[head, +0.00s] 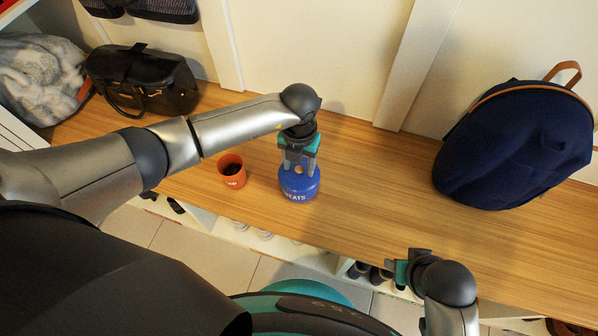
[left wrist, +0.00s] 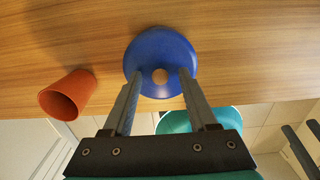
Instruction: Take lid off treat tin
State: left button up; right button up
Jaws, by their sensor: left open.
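The blue treat tin (head: 299,187) stands upright on the wooden bench, with "TREATS" lettering partly visible on its front. Its blue lid (left wrist: 160,50) with a small round tan knob (left wrist: 160,76) is on top; the knob also shows in the head view (head: 299,170). My left gripper (head: 299,167) points down at the tin from above. Its two fingers are open, one on each side of the knob, with gaps between. In the left wrist view the fingers (left wrist: 160,78) reach over the lid; whether they touch it I cannot tell. My right gripper (head: 405,268) is low at the bench's front edge, its fingers mostly hidden.
An orange cup (head: 231,171) with dark contents stands just left of the tin. A black handbag (head: 142,82) and grey bag (head: 42,78) are at the back left, a navy backpack (head: 513,147) at the right. The wooden bench (head: 375,185) is clear between tin and backpack.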

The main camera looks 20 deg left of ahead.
pick_arm(q)
jog(key=shift+c, duration=0.3)
grip_shut()
dwell(0.3)
